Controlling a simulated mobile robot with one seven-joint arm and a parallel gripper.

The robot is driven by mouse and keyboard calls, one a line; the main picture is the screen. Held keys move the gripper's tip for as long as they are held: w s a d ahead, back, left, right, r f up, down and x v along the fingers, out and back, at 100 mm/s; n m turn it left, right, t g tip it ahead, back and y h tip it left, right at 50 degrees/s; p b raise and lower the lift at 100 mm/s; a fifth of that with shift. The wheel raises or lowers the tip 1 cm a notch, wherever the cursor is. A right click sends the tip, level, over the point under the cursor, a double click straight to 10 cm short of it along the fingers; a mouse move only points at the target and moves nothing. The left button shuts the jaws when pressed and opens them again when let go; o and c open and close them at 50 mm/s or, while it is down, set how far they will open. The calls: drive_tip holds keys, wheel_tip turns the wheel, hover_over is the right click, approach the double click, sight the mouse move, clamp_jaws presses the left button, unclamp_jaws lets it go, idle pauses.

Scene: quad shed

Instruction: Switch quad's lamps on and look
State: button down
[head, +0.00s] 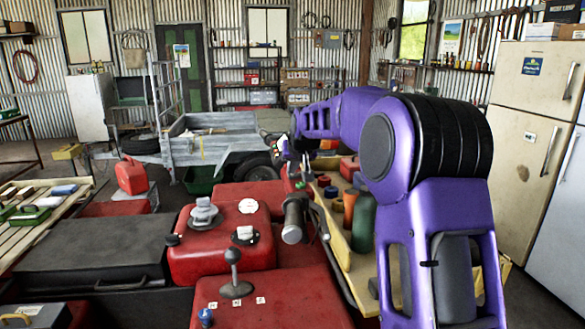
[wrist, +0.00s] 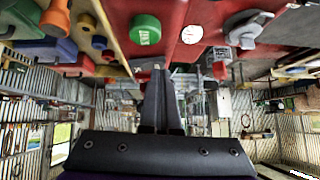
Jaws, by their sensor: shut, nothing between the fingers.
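The quad's red body (head: 222,257) fills the lower middle of the head view. A handlebar grip (head: 293,220) stands at right. In the wrist view, turned upside down, a green round button (wrist: 145,30) shows on the red surface, near the white label (wrist: 192,33) and the grey cap (wrist: 247,27). My gripper (wrist: 160,76) is shut and empty, apart from the green button in the picture. The lamps are not visible.
A bench (head: 364,283) with coloured bottles stands right of the quad, beneath my arm. A grey trailer (head: 213,143) is behind. A red fuel can (head: 131,176) and a slatted table (head: 30,228) are at left. A cream fridge (head: 522,140) stands at right.

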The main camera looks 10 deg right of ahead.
drive_tip(key=shift+d, duration=0.1)
drive_tip(key=shift+d+r, duration=0.15)
drive_tip(key=shift+d, duration=0.55)
drive_tip(key=v, duration=1.7)
drive_tip(key=shift+s+r, duration=0.15)
drive_tip(key=shift+s, duration=0.05)
